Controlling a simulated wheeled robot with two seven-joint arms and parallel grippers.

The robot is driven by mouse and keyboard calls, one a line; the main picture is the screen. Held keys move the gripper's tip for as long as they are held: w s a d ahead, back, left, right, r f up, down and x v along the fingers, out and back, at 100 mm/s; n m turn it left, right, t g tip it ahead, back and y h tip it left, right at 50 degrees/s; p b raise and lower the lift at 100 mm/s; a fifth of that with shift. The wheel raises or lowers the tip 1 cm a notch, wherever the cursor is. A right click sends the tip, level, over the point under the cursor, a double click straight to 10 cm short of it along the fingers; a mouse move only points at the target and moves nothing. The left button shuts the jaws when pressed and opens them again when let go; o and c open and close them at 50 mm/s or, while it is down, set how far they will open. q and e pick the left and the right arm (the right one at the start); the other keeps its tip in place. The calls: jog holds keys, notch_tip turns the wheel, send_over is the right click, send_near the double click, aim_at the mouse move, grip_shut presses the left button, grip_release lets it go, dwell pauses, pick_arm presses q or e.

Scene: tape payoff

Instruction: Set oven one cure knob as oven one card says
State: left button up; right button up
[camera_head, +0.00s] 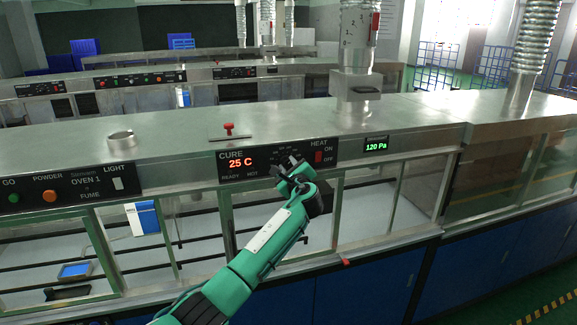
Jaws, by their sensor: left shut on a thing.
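The oven one cure panel (250,170) is a black plate on the front of the steel bench, with a red display (240,163) reading 25 C. Small dial marks show at its middle, just above my gripper. My green left arm reaches up from the bottom, and its gripper (293,168) is at the panel, right of the display. It is shut on what appears to be the cure knob, which the fingers hide. The knob's pointer cannot be seen. No readable oven one card shows. My right gripper is not in view.
A red HEAT switch (319,157) sits close right of my gripper. The oven 1 panel (70,187) with green and orange buttons is at left. A red-handled part (229,129) and a steel ring (121,138) stand on the bench top. A green display (376,147) reads 120 Pa.

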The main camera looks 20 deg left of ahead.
pick_arm(q)
jog(key=shift+f, duration=0.1)
jog(key=o, duration=1)
jog(key=shift+c, duration=0.2)
jog(key=shift+s+d+f+b, duration=0.1)
jog(key=shift+s+d+b, duration=0.3)
jog(key=shift+s, duration=0.15)
jog(key=b+v, duration=0.5)
jog(key=v, duration=0.7)
jog(key=shift+s, duration=0.2)
jog(key=shift+d, duration=0.15)
